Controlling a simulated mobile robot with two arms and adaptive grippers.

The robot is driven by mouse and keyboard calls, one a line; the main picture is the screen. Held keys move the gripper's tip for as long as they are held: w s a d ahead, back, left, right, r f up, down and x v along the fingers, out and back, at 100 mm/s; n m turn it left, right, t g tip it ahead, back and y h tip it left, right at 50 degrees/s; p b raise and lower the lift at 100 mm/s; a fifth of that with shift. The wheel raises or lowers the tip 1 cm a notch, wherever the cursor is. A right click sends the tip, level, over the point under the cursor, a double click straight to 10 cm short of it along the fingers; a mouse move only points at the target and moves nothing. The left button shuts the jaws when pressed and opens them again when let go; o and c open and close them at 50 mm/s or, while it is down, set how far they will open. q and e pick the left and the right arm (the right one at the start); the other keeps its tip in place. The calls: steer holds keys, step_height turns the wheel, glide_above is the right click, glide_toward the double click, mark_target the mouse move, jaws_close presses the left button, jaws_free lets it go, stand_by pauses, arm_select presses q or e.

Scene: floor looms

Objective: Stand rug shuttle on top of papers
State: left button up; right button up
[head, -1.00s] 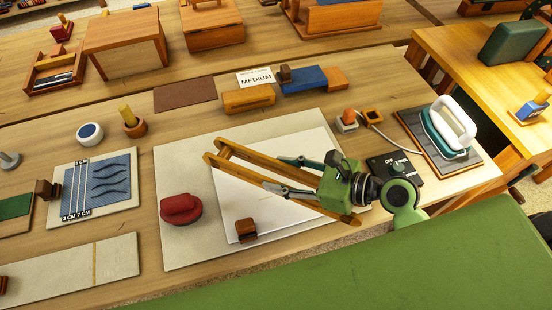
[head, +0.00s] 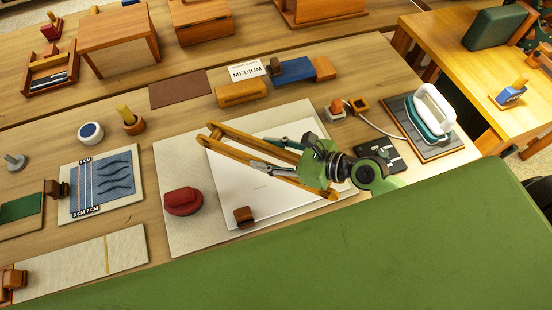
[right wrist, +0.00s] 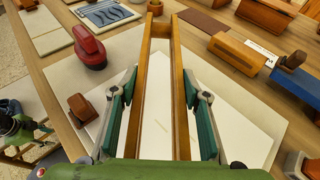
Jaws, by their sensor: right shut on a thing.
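My right gripper (head: 262,155) is shut on the rug shuttle (head: 212,141), a long wooden frame with two rails and a cross end. In the right wrist view, the fingers (right wrist: 163,110) press the shuttle (right wrist: 160,29) from outside its two rails. The shuttle lies lengthwise over the white papers (head: 262,192), its far end past their left edge; whether it touches them cannot be told. The papers lie on a pale board and show in the right wrist view (right wrist: 228,125). A green part at that view's left edge (right wrist: 20,128) may be my left gripper; its fingers are unclear.
A red weight (head: 183,201) and a small brown block (head: 243,216) stand at the papers' left and front. A wooden block (head: 241,94), a blue block (head: 292,71) and a corded iron (head: 434,112) are behind and right.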

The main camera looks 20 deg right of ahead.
mark_target(274, 153)
steer(key=f, duration=0.1)
steer(key=w+d+f, duration=0.1)
steer(key=d+f+b, duration=0.1)
steer(key=shift+w+d+f, duration=0.1)
steer(key=shift+w+f, duration=0.3)
steer(key=f, duration=0.3)
steer(key=shift+w+d+f+b, duration=0.1)
steer(key=shift+d+f+b, duration=0.15)
steer(key=shift+b, duration=0.15)
steer(key=o, duration=1.3)
steer(key=shift+f, duration=0.1)
steer(key=b+v, duration=0.2)
steer(key=v, duration=0.9)
steer(key=shift+a, duration=0.15)
steer(key=shift+s+d+r, duration=0.35)
steer(key=shift+s+r, duration=0.05)
